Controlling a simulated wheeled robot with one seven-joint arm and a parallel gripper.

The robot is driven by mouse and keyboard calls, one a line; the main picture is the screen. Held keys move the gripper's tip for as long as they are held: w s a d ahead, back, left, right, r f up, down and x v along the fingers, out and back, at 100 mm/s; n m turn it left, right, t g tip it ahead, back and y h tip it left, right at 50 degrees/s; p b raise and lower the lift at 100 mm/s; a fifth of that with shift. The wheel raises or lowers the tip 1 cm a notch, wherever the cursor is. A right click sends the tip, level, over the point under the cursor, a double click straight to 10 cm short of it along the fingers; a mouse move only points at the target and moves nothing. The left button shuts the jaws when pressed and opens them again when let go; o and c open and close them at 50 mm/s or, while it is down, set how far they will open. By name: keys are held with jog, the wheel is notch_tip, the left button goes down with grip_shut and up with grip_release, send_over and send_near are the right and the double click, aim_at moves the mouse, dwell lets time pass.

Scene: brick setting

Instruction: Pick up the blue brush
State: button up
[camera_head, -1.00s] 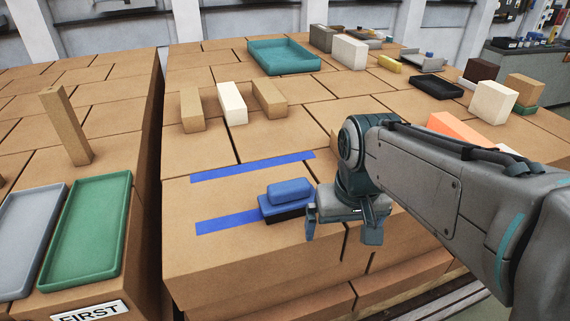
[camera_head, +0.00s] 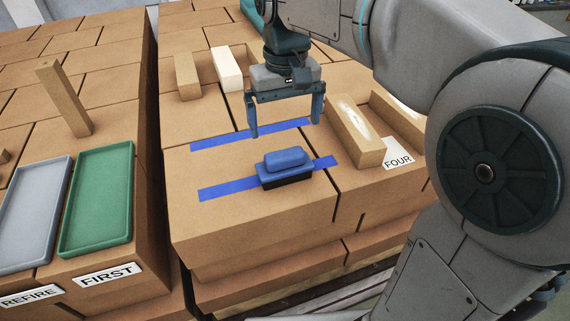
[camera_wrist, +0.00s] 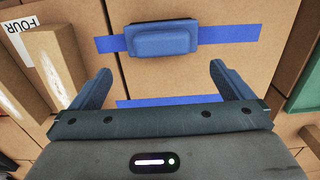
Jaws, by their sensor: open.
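The blue brush (camera_head: 285,166) has a rounded blue top over a blue block and a dark underside. It lies on a blue tape strip on the brown box stack near the front edge. In the wrist view the brush (camera_wrist: 162,40) is at the top centre, beyond the fingertips. My gripper (camera_head: 284,132) is open and empty, pointing down, above and behind the brush in the head view, apart from it. In the wrist view its two fingers (camera_wrist: 158,80) are spread wide with bare box top and tape between them.
A second blue tape strip (camera_head: 238,136) lies behind the brush. Tan blocks (camera_head: 354,132) stand to the right by a FOUR label (camera_head: 398,158). A white block (camera_head: 227,68) stands behind. A green tray (camera_head: 97,200) and a grey tray (camera_head: 32,217) lie left, across a gap.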

aim_at(285, 153)
notch_tip(285, 153, down, 4)
jog(key=shift+r, duration=0.25)
jog(key=shift+s+a+f+p, duration=0.15)
jog(key=shift+f+p, duration=0.1)
jog(key=shift+f, duration=1.1)
jog(key=shift+s+d+f+p, duration=0.1)
jog(key=shift+f+p, duration=0.15)
jog(key=shift+f, duration=1.1)
jog(key=shift+c, duration=0.3)
jog(key=c, duration=1)
jog(key=shift+r, duration=0.1)
